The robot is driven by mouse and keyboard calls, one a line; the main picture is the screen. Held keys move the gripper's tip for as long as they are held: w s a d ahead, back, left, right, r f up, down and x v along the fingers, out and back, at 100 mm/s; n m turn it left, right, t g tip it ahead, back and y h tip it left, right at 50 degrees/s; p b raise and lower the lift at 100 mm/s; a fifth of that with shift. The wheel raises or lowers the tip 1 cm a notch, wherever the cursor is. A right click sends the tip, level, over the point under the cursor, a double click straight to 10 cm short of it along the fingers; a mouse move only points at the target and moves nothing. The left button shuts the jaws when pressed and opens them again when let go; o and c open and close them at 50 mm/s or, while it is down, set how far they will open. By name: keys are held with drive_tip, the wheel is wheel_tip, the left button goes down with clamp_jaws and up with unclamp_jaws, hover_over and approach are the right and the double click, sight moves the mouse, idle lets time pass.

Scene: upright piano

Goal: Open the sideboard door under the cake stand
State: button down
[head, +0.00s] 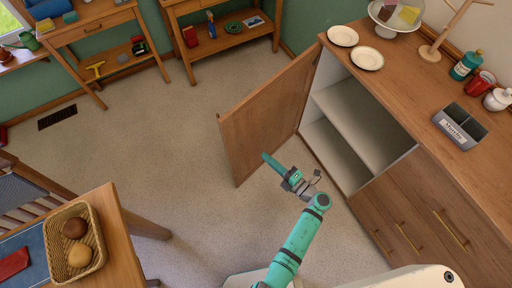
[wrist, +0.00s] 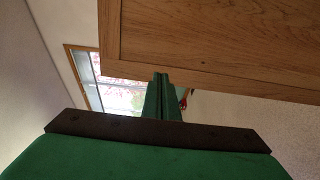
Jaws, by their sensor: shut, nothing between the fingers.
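The sideboard (head: 460,195) stands at the right, with the cake stand (head: 397,18) on its top at the far end. The wooden door (head: 268,115) under the cake stand stands wide open, swung out over the floor. The cabinet behind it shows a bare shelf (head: 350,115). My gripper (head: 267,157) is shut and empty, at the inner side of the door near its lower part. In the wrist view the closed fingers (wrist: 161,85) reach up to the lower edge of the door (wrist: 215,45); I cannot tell whether they touch it.
Two plates (head: 367,58), a wooden stand (head: 432,52), a bottle and a grey caddy (head: 460,126) are on the sideboard top. A table with a bread basket (head: 77,240) and a chair are at lower left. Open carpet (head: 170,130) lies left of the door.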

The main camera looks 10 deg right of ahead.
approach(238, 133)
drive_tip(key=x, duration=0.5)
drive_tip(key=shift+w+f, duration=0.2)
drive_tip(key=shift+f, duration=0.05)
drive_tip(key=shift+w+a, duration=0.35)
drive_tip(key=shift+w, duration=0.1)
